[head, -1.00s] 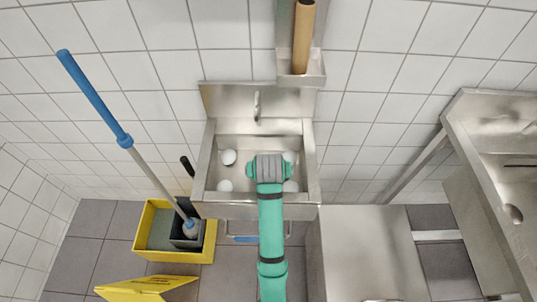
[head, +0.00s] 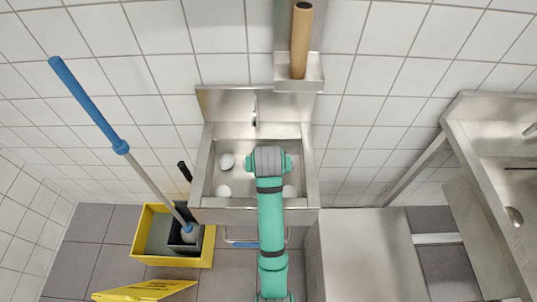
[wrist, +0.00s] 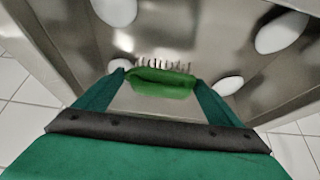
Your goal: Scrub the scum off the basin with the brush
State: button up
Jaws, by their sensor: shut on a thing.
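The steel basin (head: 201,175) is against the tiled wall, with several white scum spots inside. One spot shows at the back left (head: 227,161), one at the front left (head: 223,191) and one at the front right (head: 290,192). My arm covers part of the basin. In the wrist view, my gripper (wrist: 160,76) is shut on the green brush (wrist: 160,84), whose pale bristles stick out past it. I cannot tell whether the bristles touch the basin. The head view hides the brush.
A steel counter (head: 365,255) stands right of the basin and a larger sink unit (head: 500,190) at far right. A yellow bucket (head: 140,238) with a blue-handled mop (head: 90,105) stands at left. A yellow floor sign (head: 145,290) is in front.

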jog(key=r, duration=0.2)
jog(key=shift+s+d+r, duration=0.25)
jog(key=shift+d+r, duration=0.05)
jog(key=shift+d, duration=0.1)
jog(key=shift+a+r, duration=0.2)
jog(key=shift+r, duration=1.25)
